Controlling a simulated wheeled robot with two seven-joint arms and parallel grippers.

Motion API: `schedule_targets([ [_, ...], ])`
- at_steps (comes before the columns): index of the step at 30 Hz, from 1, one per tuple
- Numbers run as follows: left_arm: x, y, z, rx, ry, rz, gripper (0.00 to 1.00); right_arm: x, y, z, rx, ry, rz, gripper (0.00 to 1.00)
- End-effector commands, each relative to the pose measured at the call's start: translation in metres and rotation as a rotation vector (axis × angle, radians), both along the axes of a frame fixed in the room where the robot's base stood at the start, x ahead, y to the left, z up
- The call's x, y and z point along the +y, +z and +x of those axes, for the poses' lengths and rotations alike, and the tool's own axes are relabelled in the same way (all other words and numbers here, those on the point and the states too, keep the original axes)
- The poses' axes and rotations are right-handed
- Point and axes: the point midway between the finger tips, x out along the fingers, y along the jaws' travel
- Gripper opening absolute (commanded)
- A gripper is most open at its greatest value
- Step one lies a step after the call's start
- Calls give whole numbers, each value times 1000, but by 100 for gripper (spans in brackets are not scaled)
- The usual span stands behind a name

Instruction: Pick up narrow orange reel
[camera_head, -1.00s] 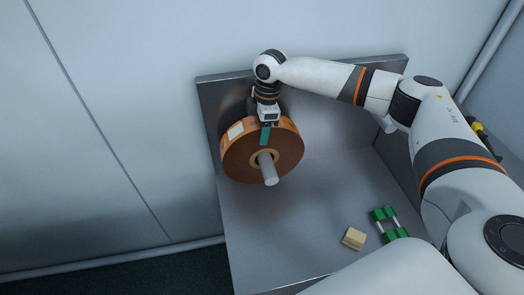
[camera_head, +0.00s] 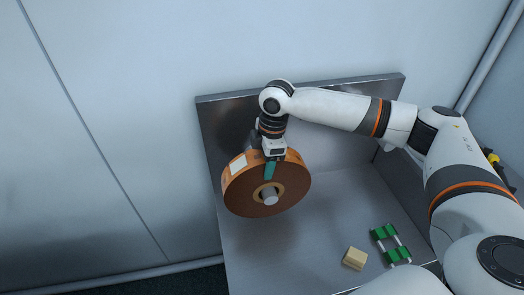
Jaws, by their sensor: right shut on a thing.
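The orange reel (camera_head: 240,190) is a brown-orange disc with a tan core and a pale label on its rim. The grey spindle end (camera_head: 270,199) shows in its core. My right gripper (camera_head: 271,168) is at the top of the reel, with a teal finger over its front face, and is shut on it. The far finger is hidden behind the reel. Whether the reel still bears on the spindle cannot be told. My left gripper is not in view.
A metal bench (camera_head: 300,245) with a raised back panel (camera_head: 330,93) surrounds the reel. A beige block (camera_head: 355,258) and a green frame with pale rods (camera_head: 391,243) lie at the front right. The bench's middle is clear.

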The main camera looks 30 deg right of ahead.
Motion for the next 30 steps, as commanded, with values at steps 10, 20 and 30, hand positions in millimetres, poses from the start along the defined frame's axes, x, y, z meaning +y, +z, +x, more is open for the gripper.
schedule_targets([
  [10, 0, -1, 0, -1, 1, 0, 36, 15, 1, -60, -2, 3, 1, 18],
  [20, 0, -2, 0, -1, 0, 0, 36, 27, 1, -102, -2, 1, 0, 18],
  [30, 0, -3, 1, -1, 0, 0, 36, 30, 1, -115, -3, 1, 0, 18],
])
